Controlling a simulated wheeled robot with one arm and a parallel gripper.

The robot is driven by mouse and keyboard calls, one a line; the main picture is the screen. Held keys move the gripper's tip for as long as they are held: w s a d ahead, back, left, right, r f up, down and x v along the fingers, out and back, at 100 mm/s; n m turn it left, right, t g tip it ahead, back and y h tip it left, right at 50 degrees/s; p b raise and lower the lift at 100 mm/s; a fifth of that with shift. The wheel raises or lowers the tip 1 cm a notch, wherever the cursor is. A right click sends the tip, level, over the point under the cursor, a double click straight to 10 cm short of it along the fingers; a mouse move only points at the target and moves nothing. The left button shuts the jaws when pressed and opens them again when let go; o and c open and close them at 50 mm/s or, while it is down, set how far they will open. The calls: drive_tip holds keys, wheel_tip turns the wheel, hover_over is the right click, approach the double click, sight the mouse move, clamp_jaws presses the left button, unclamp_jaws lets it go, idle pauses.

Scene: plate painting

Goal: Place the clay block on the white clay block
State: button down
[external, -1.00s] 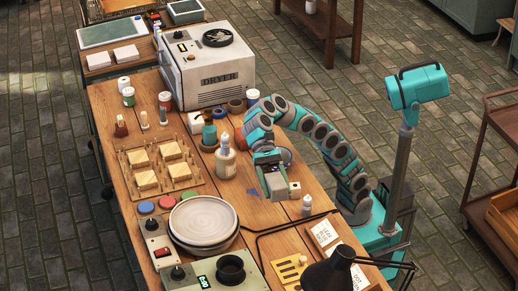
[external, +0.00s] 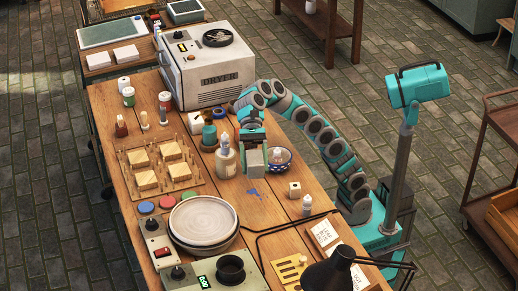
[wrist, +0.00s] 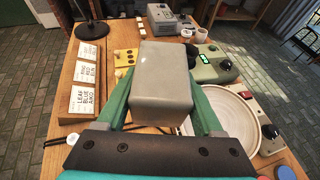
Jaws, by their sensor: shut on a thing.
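My gripper (external: 254,146) is shut on a grey clay block (external: 254,163) and holds it above the table, right of the white squeeze bottle. In the wrist view the smooth grey block (wrist: 166,70) fills the space between the green fingers and hides part of the table behind it.
A blue-patterned bowl (external: 284,166) stands just right of the held block. A pegboard with tan blocks (external: 146,180) lies further left. Stacked plates (external: 203,220) stand in front.

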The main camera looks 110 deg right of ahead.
drive_tip(key=d+r+m+t+h+p, duration=0.1)
drive_tip(key=d+m+t+h, duration=0.3)
drive_tip(key=d, duration=1.3)
drive_tip(key=d+r+m+t+h+p, duration=0.1)
drive_tip(key=d+m+t+h, duration=0.3)
drive_tip(key=d, duration=1.3)
drive_tip(key=s+d+f+m+t+h+p, duration=0.1)
drive_tip(key=s+d+f+m+h, duration=0.2)
drive_tip(key=s+d, duration=0.4)
drive_tip(key=s+d+m+t+h, duration=0.15)
drive_tip(key=s+d+m, duration=0.3)
drive_tip(key=d, duration=0.45)
hover_over(196, 123)
drive_tip(key=s+d, duration=0.1)
drive_tip(key=d, duration=0.2)
drive_tip(key=shift+n+g, duration=0.25)
drive_tip(key=shift+n, duration=0.1)
wheel_tip(196, 123, down, 13)
drive_tip(key=shift+s+d+r+b, duration=0.1)
drive_tip(key=shift+d+r+b, duration=0.05)
drive_tip(key=shift+b, duration=0.2)
drive_tip(key=shift+f+b, duration=0.5)
drive_tip(key=shift+f, duration=1.25)
drive_tip(key=shift+f, duration=0.1)
unclamp_jaws()
